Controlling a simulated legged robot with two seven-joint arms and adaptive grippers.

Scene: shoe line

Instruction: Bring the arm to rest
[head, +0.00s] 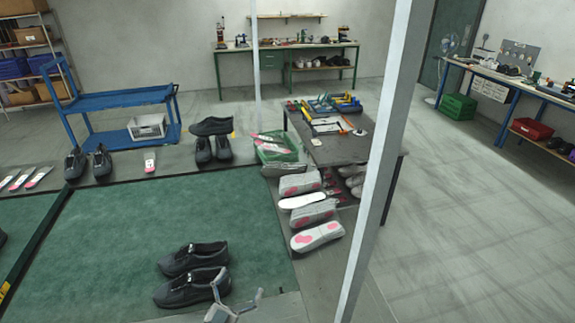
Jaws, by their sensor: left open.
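My left gripper (239,288) shows at the bottom edge of the head view, a little right of the front pair of black shoes. Its fingers are apart and nothing is seen between them. The black shoes (193,258) lie side by side on the green mat (130,225), toes to the left. The nearer shoe's right end is close to a gripper finger; I cannot tell whether they touch. My right gripper does not show.
A grey post (378,150) stands right of the gripper. Beyond it are grey and white shoe forms (318,236), a green crate (279,151) and a dark table (345,148). More black shoes (212,148) stand along the mat's far edge. The mat's middle is clear.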

